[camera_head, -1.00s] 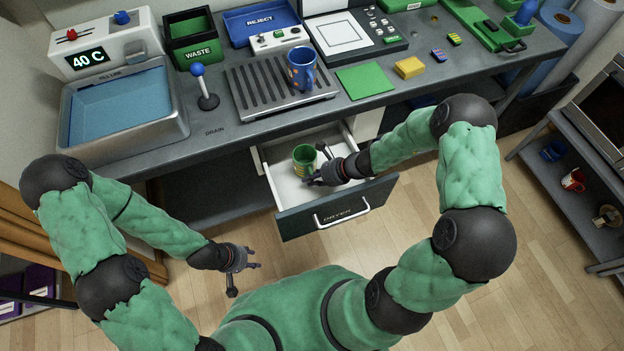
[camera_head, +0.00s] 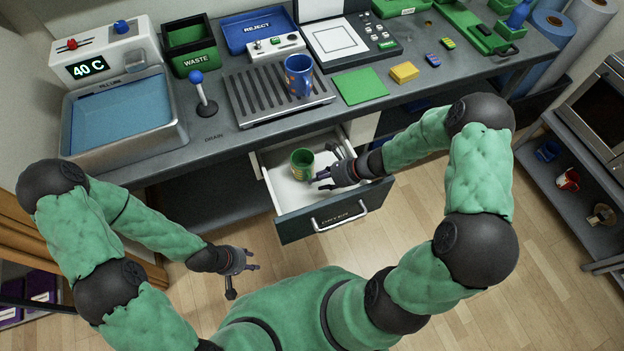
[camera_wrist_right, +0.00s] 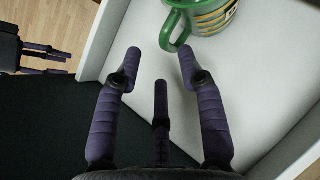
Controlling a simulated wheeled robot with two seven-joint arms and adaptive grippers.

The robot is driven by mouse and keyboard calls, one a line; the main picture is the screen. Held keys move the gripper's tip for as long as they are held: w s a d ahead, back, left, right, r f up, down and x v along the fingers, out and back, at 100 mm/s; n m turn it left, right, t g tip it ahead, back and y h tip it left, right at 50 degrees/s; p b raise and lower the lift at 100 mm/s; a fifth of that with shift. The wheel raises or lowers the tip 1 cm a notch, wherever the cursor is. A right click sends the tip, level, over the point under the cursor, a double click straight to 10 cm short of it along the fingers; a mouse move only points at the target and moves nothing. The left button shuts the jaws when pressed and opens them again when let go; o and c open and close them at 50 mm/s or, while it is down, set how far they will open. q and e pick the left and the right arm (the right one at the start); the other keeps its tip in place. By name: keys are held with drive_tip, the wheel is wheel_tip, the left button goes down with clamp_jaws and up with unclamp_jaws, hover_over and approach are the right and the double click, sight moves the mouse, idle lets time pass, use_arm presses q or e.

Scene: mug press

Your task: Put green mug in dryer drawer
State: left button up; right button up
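The green mug (camera_head: 302,163) stands inside the open dryer drawer (camera_head: 325,216), towards its back left. In the right wrist view the mug (camera_wrist_right: 212,14) shows a striped band, and its handle points towards my fingers. My right gripper (camera_head: 321,182) is over the drawer, just in front of the mug. In the right wrist view its fingers (camera_wrist_right: 160,62) are spread with nothing between them, and the mug's handle lies just beyond the tips. My left gripper (camera_head: 254,268) is in front of the counter, left of the drawer, with its fingers apart and empty.
A blue mug (camera_head: 299,76) stands on the drain grate (camera_head: 255,95) above the drawer. A blue-knobbed lever (camera_head: 203,95), a water basin (camera_head: 125,115), a green mat (camera_head: 360,87) and a yellow sponge (camera_head: 404,72) are on the counter. The drawer's front panel stands below my right gripper.

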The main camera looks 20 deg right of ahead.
drive_tip(key=p+v, duration=0.2)
drive_tip(key=v, duration=0.5)
